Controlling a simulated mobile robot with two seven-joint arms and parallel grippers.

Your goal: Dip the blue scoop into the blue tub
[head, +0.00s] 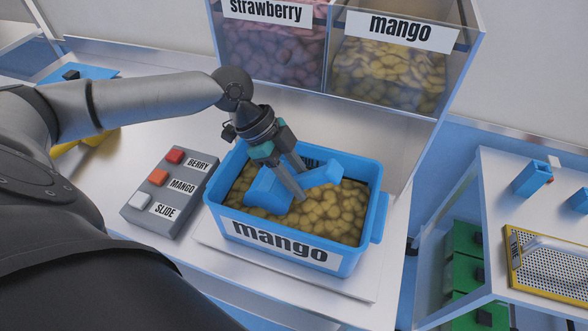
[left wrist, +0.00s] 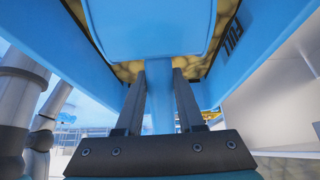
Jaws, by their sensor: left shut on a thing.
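The blue tub (head: 378,215) carries a mango label and holds a bed of yellow mango pieces (head: 330,212). My left gripper (head: 300,196) reaches down into the tub and is shut on the blue scoop (head: 268,192). The scoop lies within the tub's walls, tilted, low over or against the mango pieces; I cannot tell how deep it sits. In the left wrist view, the scoop's handle (left wrist: 158,85) runs between the two fingers and its broad blue body (left wrist: 150,28) fills the top middle. The tub wall (left wrist: 262,35) stands around it. My right gripper is not in view.
A grey button box (head: 172,192) labelled berry, mango and slide stands left of the tub. Clear bins of strawberry (head: 270,50) and mango (head: 390,75) stand behind. A side table with a yellow-rimmed perforated tray (head: 548,262) is at the right.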

